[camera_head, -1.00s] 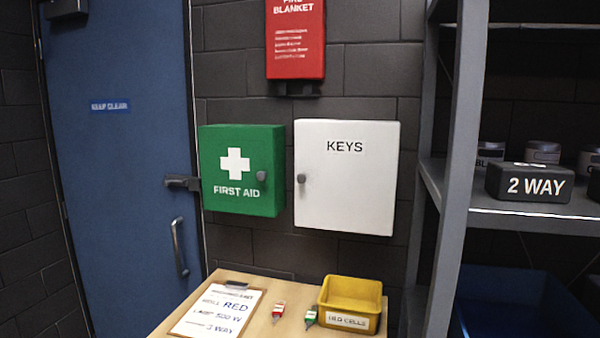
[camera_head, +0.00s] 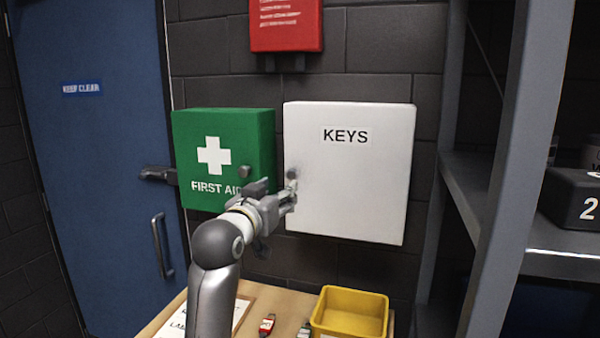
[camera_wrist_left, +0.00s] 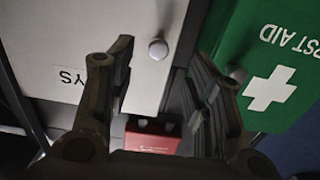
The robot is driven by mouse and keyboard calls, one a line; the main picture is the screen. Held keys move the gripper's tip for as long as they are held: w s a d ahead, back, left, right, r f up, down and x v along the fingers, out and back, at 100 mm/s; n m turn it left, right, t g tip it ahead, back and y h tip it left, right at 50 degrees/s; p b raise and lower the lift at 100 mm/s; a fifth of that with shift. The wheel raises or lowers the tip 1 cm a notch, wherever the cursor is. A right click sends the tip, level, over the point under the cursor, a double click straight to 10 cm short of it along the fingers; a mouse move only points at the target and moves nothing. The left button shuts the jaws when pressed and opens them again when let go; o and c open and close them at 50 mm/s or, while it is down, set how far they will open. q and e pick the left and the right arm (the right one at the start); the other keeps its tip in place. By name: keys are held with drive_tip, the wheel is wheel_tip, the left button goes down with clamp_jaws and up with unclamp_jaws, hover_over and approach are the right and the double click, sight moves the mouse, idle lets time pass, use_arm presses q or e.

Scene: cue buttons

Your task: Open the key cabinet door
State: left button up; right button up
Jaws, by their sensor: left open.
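The white key cabinet (camera_head: 355,185), labelled KEYS, hangs on the dark block wall with its door shut. Its round grey knob (camera_head: 292,174) is at the left edge of the door, partly covered by my gripper in the head view. My left gripper (camera_head: 291,190) is at the cabinet's left edge, by the knob. In the left wrist view the cabinet appears upside down (camera_wrist_left: 75,35), and the knob (camera_wrist_left: 158,49) shows between and beyond the two spread fingers (camera_wrist_left: 160,85). The fingers are open and empty; whether they touch the door I cannot tell. My right gripper is not in view.
A green first aid box (camera_head: 225,130) with its own knob hangs close on the left. A red fire blanket case (camera_head: 286,25) is above. A table with a yellow bin (camera_head: 350,312) is below. A grey shelf post (camera_head: 518,170) stands to the right.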

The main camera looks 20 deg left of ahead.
sight(291, 175)
use_arm(q)
drive_tip(key=w+p, duration=0.1)
drive_tip(key=w, duration=0.1)
drive_tip(key=w+r+p, duration=0.1)
drive_tip(key=w, duration=0.2)
drive_tip(key=shift+w+d+r, duration=0.1)
drive_tip(key=shift+d+r, duration=0.05)
drive_tip(key=shift+r, duration=0.05)
drive_tip(key=shift+w+p, duration=0.55)
drive_tip(key=shift+w, duration=1)
drive_tip(key=shift+w+f+p, duration=0.1)
drive_tip(key=shift+w+p, duration=0.2)
drive_tip(key=shift+w, duration=0.1)
drive_tip(key=c, duration=0.3)
clamp_jaws()
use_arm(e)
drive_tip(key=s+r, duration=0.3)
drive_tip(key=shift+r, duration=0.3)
